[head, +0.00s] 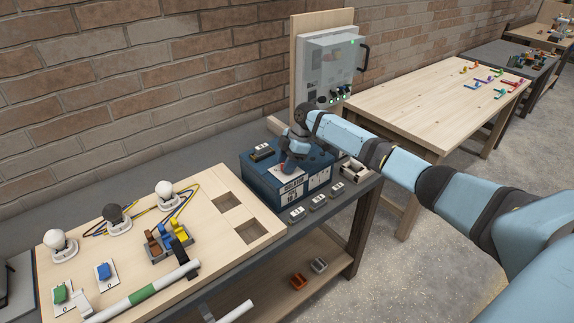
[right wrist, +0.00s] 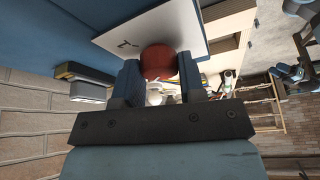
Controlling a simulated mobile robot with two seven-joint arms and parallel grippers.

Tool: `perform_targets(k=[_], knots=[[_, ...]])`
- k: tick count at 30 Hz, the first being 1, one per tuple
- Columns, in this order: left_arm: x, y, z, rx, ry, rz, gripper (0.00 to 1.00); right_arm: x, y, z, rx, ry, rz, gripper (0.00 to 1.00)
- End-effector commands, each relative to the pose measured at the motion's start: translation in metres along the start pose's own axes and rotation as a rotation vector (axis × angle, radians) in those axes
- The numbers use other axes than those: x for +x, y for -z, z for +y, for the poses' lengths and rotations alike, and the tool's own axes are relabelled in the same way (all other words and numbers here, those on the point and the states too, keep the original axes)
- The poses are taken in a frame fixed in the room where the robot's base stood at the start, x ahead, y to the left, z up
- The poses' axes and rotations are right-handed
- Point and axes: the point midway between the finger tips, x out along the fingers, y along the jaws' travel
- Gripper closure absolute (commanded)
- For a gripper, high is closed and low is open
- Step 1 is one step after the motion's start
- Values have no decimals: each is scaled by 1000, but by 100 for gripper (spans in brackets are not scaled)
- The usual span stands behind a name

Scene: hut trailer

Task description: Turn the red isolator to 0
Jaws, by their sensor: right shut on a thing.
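The red isolator knob (right wrist: 158,62) sits on a white plate (right wrist: 186,24) in the right wrist view. A dark mark shows on the plate left of the knob. The knob stands between the two fingers of my right gripper (right wrist: 157,82), which is shut on it. In the head view the plate is on top of a blue box (head: 262,188) with a label on its front. My right gripper (head: 289,169) reaches down onto this box from above and hides most of the knob. The knob's exact pointing cannot be told. My left gripper is not in view.
A wooden board (head: 212,245) with bulbs, switches and coloured blocks lies left of the box. Several small grey pieces (head: 318,202) lie along the front edge. A grey cabinet (head: 328,65) stands behind. A wooden table (head: 425,108) at right has a clear near part.

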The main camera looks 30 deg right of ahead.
Motion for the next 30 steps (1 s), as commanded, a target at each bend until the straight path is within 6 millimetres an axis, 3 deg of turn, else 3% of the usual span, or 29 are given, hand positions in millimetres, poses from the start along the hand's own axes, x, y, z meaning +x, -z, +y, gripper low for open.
perform_targets(k=[19, 20, 23, 30], knots=[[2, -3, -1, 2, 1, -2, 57, -1, 1, 1, -48, 17, 0, 87], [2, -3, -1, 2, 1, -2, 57, -1, 1, 1, -48, 17, 0, 58], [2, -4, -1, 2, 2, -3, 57, -1, 1, 0, -47, 18, 0, 37], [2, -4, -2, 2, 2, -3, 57, 0, 0, 0, -46, 18, 0, 37]])
